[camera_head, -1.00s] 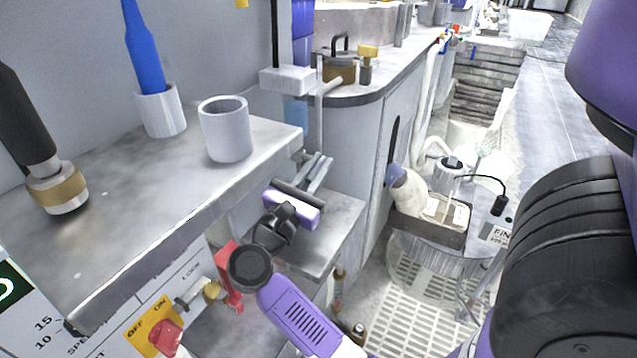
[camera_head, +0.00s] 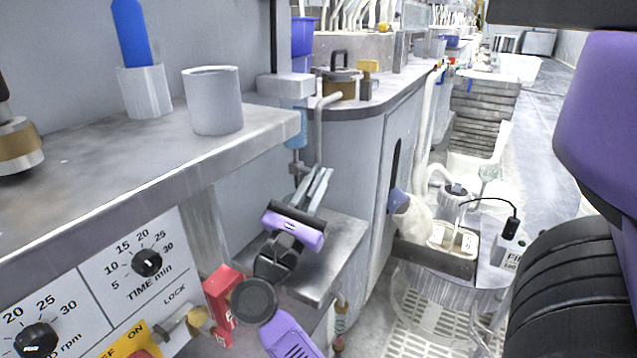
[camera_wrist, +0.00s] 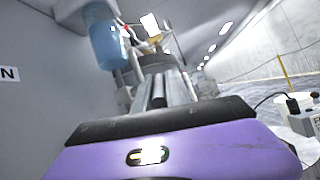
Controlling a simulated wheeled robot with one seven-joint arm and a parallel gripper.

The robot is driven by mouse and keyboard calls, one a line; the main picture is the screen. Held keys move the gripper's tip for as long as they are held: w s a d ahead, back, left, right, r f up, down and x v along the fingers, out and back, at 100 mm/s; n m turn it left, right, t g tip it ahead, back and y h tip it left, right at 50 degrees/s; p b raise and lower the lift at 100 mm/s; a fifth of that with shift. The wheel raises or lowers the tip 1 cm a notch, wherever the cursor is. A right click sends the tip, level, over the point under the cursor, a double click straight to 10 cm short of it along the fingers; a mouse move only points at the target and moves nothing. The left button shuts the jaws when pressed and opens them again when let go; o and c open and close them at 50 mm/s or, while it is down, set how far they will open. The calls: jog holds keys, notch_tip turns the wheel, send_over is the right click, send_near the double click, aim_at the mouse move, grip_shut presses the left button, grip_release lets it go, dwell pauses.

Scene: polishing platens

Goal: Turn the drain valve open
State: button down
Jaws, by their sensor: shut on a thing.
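A blue cylinder (camera_head: 297,130) hangs under a light grey block beside the shelf. A small grey fitting (camera_head: 297,166) shows below it and looks like the drain valve. My gripper (camera_head: 322,176) reaches up to this fitting, its two grey fingers close together and shut on the valve's handle, which they mostly hide. In the wrist view, my fingers (camera_wrist: 165,85) point away beyond my purple gripper body, and the blue cylinder (camera_wrist: 108,42) stands just left of them. How far the handle is turned cannot be told.
A grey shelf (camera_head: 110,165) with a grey cup (camera_head: 212,100) juts out at left above a control panel (camera_head: 120,275). A red part (camera_head: 222,305) is close to my arm. A metal ledge (camera_head: 335,262) lies below my gripper. A rounded cabinet (camera_head: 350,150) stands right.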

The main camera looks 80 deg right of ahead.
jog(key=c, duration=1.4)
grip_release()
jog(key=w+a, duration=0.1)
jog(key=a, duration=0.4)
jog(key=w+a+f, duration=0.1)
jog(key=a, duration=0.4)
jog(key=w+a+f+p, duration=0.1)
jog(key=a, duration=0.5)
jog(key=shift+w+f, duration=0.25)
jog(key=shift+w, duration=0.15)
